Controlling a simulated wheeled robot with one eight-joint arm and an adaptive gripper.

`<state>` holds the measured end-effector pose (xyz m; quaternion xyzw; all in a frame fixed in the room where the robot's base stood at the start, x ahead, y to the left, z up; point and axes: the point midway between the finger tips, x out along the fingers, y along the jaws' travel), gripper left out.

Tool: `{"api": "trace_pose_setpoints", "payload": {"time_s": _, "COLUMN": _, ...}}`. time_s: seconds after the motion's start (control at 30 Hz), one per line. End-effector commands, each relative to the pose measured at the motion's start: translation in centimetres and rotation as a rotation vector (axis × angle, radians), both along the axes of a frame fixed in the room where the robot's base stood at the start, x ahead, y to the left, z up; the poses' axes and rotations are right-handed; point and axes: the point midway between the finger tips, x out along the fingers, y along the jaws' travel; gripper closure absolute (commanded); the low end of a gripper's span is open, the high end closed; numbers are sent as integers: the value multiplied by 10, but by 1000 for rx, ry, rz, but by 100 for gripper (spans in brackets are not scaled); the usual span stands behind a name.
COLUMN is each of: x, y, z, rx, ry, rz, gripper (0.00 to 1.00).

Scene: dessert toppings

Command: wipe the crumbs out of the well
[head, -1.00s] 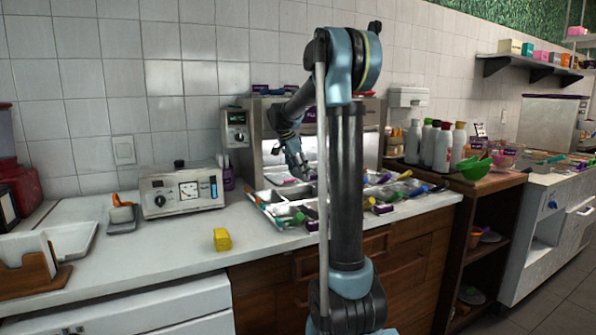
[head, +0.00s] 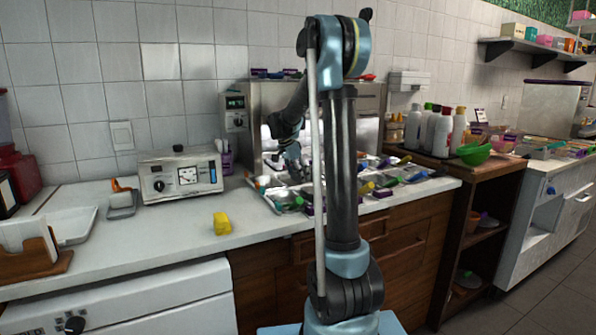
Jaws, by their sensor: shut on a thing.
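A metal rack of topping wells (head: 264,198) is set into the white counter, with several coloured-handled tools across it. My gripper (head: 295,174) is over the left rear part of the rack, pointing down. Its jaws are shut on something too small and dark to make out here. I cannot tell whether it touches a well's floor. A yellow sponge-like block (head: 222,223) lies on the counter left of the rack, apart from my gripper. No crumbs can be made out at this size. My own arm column hides the middle of the rack.
A steel machine (head: 262,110) stands behind the wells. A control box with dials (head: 180,176) and a grey tray with an orange scoop (head: 122,204) stand to the left. Bottles (head: 442,132) and a green bowl (head: 474,153) are at right.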

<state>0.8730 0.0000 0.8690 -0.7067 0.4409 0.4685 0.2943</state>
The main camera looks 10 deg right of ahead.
Motion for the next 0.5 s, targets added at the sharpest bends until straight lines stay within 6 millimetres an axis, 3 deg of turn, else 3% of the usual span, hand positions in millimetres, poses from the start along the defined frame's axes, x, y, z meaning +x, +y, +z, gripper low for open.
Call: {"api": "trace_pose_setpoints", "payload": {"time_s": 0.5, "x": 0, "y": 0, "z": -40, "rx": 0, "ry": 0, "rz": 0, "gripper": 71}}
